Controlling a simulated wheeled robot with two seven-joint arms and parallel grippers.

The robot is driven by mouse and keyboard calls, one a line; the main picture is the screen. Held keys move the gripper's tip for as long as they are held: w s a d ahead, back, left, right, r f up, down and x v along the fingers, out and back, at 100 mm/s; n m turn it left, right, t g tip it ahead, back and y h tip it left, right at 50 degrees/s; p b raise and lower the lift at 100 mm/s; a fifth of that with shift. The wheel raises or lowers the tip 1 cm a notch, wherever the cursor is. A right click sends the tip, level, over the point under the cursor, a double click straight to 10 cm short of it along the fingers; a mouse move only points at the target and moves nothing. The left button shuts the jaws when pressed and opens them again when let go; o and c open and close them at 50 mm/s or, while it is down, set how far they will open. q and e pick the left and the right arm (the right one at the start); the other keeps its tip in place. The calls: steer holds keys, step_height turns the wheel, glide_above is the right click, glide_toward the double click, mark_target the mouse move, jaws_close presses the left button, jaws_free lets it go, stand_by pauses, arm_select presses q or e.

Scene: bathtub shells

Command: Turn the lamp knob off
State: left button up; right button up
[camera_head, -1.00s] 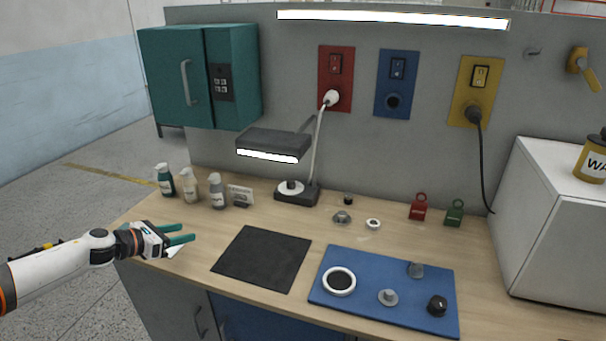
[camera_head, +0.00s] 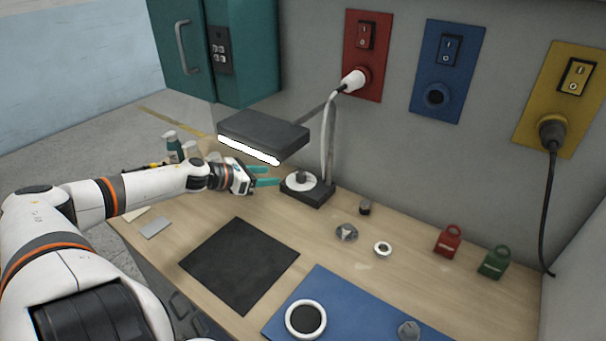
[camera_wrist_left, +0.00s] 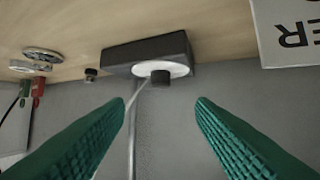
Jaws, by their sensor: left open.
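The desk lamp's dark head (camera_head: 262,135) is lit and hangs over the bench on a thin stem. Its black base (camera_head: 313,194) stands on the wooden bench, with a white disc and a dark knob (camera_head: 300,176) on top. In the left wrist view, which is upside down, the knob (camera_wrist_left: 160,78) is centred between the fingers and beyond their tips. My left gripper (camera_head: 266,176) is open, its green fingers just left of the knob and pointing at it. In the wrist view the gripper (camera_wrist_left: 160,105) is empty. My right gripper is not in view.
A black mat (camera_head: 238,265) and a blue mat (camera_head: 330,295) lie at the front. Small round parts (camera_head: 346,233) sit right of the lamp. A red lockout tag (camera_head: 448,241) and a green one (camera_head: 495,262) stand farther right. Spray bottles (camera_head: 172,146) stand behind my left arm.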

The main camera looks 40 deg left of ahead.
mark_target(298, 175)
arm_select(q)
steer(key=shift+b+x, duration=0.55)
steer(key=shift+x, duration=0.45)
steer(key=shift+w+f, duration=0.1)
steer(key=shift+w, duration=0.45)
steer(key=shift+w+d+f, duration=0.1)
steer(key=shift+w+f, duration=0.05)
steer(key=shift+w, duration=0.15)
steer(key=shift+w+d+f, duration=0.2)
steer(key=shift+w+d, duration=0.05)
steer(key=shift+w, duration=0.3)
steer(key=p+x, duration=0.1)
steer(key=x, duration=0.3)
steer(key=shift+w+d+f+p, duration=0.1)
steer(key=shift+w+f+p, duration=0.05)
steer(key=shift+w+p, duration=0.2)
steer(key=shift+x, duration=0.75)
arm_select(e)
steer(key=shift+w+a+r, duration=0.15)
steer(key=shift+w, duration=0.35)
arm_select(q)
steer(key=shift+s+f, duration=0.1)
